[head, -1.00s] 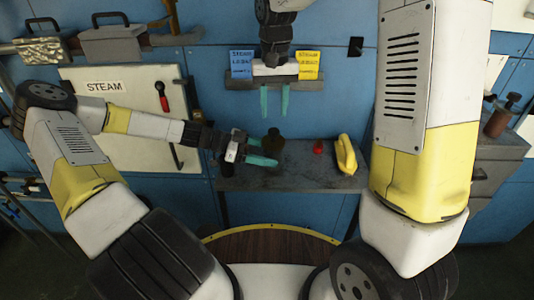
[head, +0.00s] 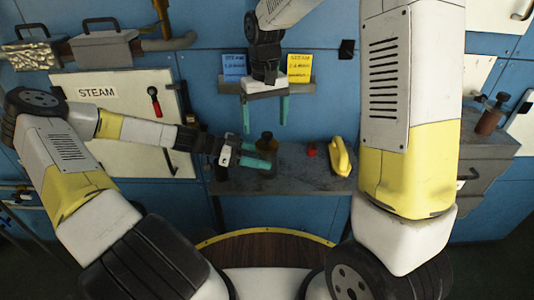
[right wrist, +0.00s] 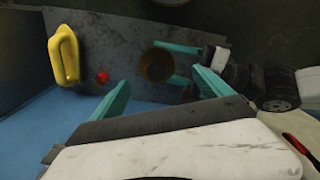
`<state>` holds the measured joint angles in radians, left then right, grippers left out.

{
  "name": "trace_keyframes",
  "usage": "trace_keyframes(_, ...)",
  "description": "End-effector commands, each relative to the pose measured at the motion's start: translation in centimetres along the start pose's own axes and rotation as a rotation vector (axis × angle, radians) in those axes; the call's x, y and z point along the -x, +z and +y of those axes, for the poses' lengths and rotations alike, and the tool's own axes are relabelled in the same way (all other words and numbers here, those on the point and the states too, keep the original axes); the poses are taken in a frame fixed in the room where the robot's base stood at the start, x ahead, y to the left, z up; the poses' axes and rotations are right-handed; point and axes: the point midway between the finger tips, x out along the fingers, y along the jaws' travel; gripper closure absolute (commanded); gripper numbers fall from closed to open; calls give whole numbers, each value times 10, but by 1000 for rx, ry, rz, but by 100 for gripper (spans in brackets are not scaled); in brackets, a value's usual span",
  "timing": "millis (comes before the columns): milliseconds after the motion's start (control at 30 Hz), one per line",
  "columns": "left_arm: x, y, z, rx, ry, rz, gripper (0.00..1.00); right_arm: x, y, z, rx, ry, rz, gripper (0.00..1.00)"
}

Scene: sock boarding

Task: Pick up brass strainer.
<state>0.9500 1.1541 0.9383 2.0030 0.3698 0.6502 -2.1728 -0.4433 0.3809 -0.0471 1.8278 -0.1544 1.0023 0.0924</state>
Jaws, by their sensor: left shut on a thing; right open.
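The brass strainer (head: 266,143) is a dark, brownish round piece standing over the grey bench. In the right wrist view the strainer (right wrist: 157,66) shows from above as a dark round opening. My left gripper (head: 266,156) comes in from the left with its teal fingers shut on the strainer; its lower part is partly hidden by them. My right gripper (head: 265,130) points down above the strainer, open and empty. In the right wrist view its fingers lie on either side of the strainer in the picture, with no visible contact.
The grey bench (head: 305,182) also holds a small red object (head: 311,149) and a yellow handled object (head: 340,157) to the right. A blue card (head: 233,66) and a yellow card (head: 299,67) stand on a wall shelf behind my right gripper. A wood-topped round surface is in front.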

Motion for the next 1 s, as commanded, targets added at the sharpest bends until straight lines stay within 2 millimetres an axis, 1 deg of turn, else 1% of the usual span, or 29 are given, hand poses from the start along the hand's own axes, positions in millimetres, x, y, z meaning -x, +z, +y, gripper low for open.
trace_keyframes(33, 0, 0, 0, 0, -1, 0, 100, -7, 0, 0, -1, 0, -2, 11)
trace_keyframes(267, 0, 0, 0, 0, -1, 0, 100, -24, 1, 2, -1, 0, -2, 11)
trace_keyframes(400, 0, 0, 0, 0, -1, 0, 100, -46, 3, 6, -1, 0, -3, 11)
trace_keyframes(533, 0, 0, 0, 0, -1, 0, 100, -62, 2, 6, -1, 0, -1, 11)
trace_keyframes(633, 0, 0, 0, 0, -1, 0, 100, -67, 2, 6, -1, 0, 0, 11)
trace_keyframes(833, 0, 0, 0, 0, -1, 0, 100, -67, 2, 6, -1, 0, 1, 11)
trace_keyframes(867, 0, 0, 0, 0, -1, 0, 100, -67, 2, 6, -2, 0, 1, 15)
trace_keyframes(1000, 0, 0, 0, -1, -1, 0, 100, -67, 2, 6, -1, 0, 1, 42)
